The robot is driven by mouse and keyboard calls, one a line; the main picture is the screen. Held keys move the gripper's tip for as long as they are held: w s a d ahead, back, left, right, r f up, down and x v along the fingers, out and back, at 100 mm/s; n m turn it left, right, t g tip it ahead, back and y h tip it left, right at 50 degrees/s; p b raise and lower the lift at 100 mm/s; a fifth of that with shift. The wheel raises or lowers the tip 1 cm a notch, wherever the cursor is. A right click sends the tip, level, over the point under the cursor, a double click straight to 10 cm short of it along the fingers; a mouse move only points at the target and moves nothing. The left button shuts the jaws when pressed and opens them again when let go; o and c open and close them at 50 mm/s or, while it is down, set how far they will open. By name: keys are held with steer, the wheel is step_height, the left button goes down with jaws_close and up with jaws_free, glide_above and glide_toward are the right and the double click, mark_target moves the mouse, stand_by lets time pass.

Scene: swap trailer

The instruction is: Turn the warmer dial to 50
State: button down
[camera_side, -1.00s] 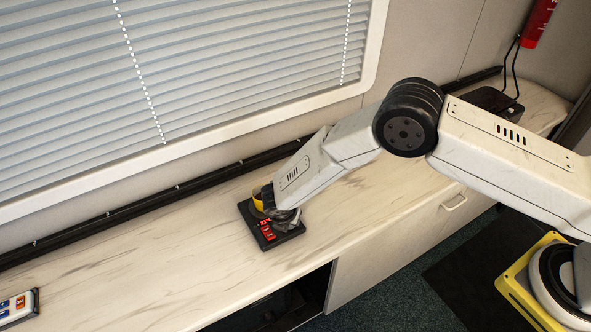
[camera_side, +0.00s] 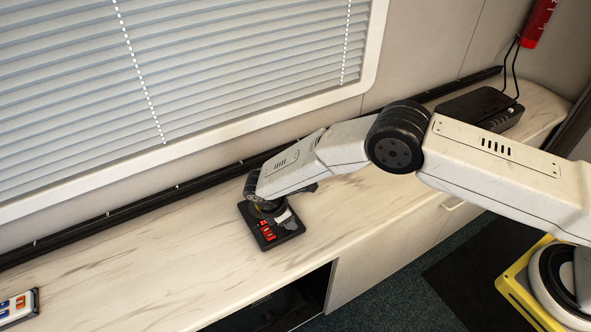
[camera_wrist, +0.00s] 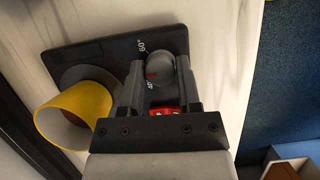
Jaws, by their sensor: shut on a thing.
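The black warmer (camera_side: 291,230) sits on the counter under my gripper (camera_side: 268,208) in the side view. In the wrist view the warmer (camera_wrist: 100,52) carries a round grey dial (camera_wrist: 160,68), with 40° and 60° printed beside it. My gripper (camera_wrist: 159,72) is shut on the dial, one finger on each side. A red mark on the dial lies between the two labels, seemingly closer to 40°; its exact setting is hard to read. The dial is hidden by my gripper in the side view.
A yellow cup (camera_wrist: 82,112) stands on the warmer's round plate, close to my left finger in the wrist view. Red lit parts (camera_side: 267,231) show on the warmer. A black box (camera_side: 480,108) stands at the back right.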

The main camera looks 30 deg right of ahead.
mark_target(278, 230)
steer(key=shift+m, duration=0.3)
steer(key=shift+c, duration=1.5)
jaws_free()
steer(key=shift+r, duration=0.1)
steer(key=v, duration=0.7)
steer(key=shift+r, duration=0.35)
steer(key=shift+a, duration=0.15)
steer(key=shift+w, duration=0.1)
